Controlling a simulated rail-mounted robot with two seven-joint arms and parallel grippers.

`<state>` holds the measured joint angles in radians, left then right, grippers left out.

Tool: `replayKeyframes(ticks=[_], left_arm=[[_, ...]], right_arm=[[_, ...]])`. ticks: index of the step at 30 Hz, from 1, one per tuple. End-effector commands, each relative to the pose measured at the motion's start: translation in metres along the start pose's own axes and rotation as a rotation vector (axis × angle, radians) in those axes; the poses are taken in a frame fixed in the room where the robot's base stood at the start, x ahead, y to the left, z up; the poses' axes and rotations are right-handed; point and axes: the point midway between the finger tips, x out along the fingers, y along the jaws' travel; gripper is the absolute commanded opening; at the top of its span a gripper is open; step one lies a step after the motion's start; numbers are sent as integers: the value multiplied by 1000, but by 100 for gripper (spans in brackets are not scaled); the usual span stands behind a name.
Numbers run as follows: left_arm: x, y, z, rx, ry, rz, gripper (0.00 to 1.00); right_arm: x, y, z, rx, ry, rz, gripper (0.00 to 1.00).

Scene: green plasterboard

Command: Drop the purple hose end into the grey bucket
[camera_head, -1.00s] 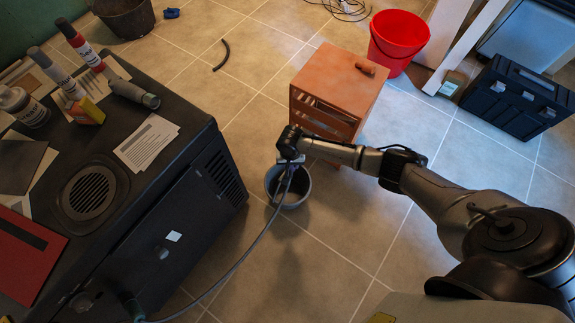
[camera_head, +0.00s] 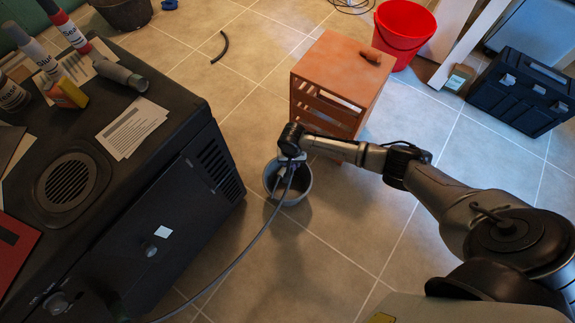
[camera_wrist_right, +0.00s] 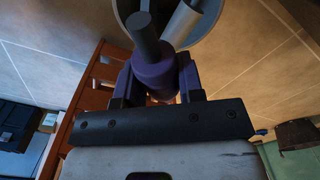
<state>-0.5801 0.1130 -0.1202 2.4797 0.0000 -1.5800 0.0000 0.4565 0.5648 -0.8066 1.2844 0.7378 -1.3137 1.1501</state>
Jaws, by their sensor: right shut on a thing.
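The grey bucket (camera_head: 304,191) stands on the floor in front of the orange cabinet, and its rim also shows at the top of the right wrist view (camera_wrist_right: 216,14). My right gripper (camera_head: 288,166) is above the bucket's opening, pointing down. In the right wrist view its fingers (camera_wrist_right: 156,88) are shut on the purple hose end (camera_wrist_right: 153,72). The dark grey hose (camera_head: 240,258) runs from the hose end down to the front left, past the black machine. A pale tube-like thing (camera_wrist_right: 183,22) shows inside the bucket. The bucket's bottom is mostly hidden. My left gripper is out of view.
The black machine (camera_head: 150,210) stands left of the bucket, with bottles, cards and a grille on top. The orange cabinet (camera_head: 340,70) is close behind the bucket. A red bucket (camera_head: 403,35) and a black toolbox (camera_head: 520,92) stand farther back. Floor in front is clear.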

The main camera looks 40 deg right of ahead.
Motion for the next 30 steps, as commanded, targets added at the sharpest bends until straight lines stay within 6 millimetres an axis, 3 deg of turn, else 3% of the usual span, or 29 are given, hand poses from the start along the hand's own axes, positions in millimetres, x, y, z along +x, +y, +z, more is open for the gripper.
replayKeyframes(ticks=[10,19,23,30], left_arm=[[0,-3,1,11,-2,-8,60],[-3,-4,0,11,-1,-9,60],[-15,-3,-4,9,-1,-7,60],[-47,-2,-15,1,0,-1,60]], right_arm=[[0,0,0,0,0,-1,65],[-4,0,0,0,0,0,65],[-20,0,0,0,0,-1,65],[-70,0,0,0,1,-2,65]])
